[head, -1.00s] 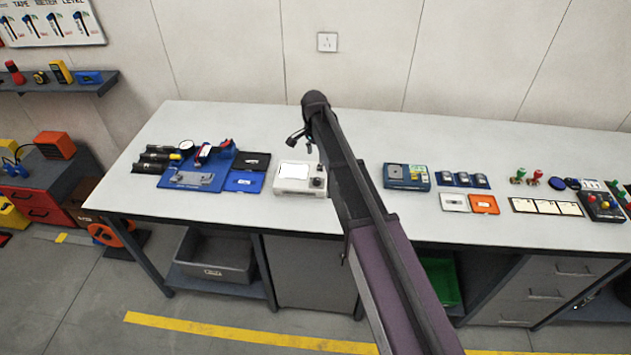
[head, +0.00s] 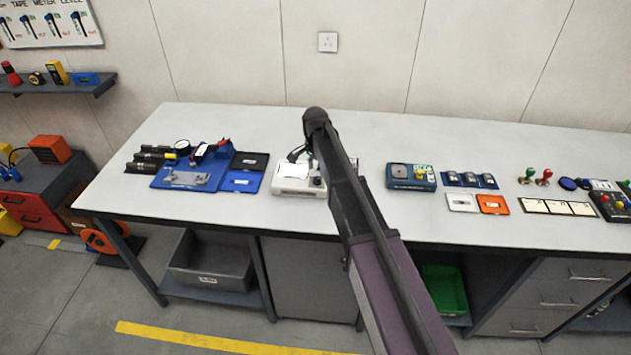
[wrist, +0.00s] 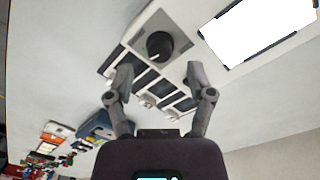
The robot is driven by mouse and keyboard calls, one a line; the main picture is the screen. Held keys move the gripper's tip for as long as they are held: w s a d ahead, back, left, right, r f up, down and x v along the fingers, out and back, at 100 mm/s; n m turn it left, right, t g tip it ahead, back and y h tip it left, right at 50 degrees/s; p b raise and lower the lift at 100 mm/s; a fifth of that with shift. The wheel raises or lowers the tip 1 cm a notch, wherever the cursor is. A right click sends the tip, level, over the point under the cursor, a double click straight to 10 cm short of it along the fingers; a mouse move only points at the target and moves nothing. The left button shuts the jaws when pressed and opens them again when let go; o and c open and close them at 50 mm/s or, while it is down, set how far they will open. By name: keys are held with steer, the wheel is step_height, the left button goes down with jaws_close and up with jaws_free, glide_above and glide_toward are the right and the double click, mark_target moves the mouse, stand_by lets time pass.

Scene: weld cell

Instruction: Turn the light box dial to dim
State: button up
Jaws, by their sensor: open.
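The light box (head: 287,188) is a white box with a bright lit panel, on the bench left of my arm in the head view. Its black dial (head: 318,182) shows at its right end. In the wrist view the dial (wrist: 159,46) is a round black knob on a grey plate, and the lit panel (wrist: 258,30) is at the upper right. My gripper (wrist: 158,80) is open and empty. Its two fingers are spread below the dial in the picture, and the dial lies just beyond the gap between the fingertips. I see no contact.
Left of the light box are a blue tray (head: 178,178) and a blue case (head: 241,181). Right of my arm are a blue instrument box (head: 411,177), an orange case (head: 493,204) and several small items. The bench strip behind the light box is clear.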

mark_target(317, 178)
steer(key=shift+f+b, duration=1.2)
steer(key=shift+f, duration=0.3)
jaws_close()
steer(key=shift+a, duration=0.2)
steer(key=shift+d, duration=0.2)
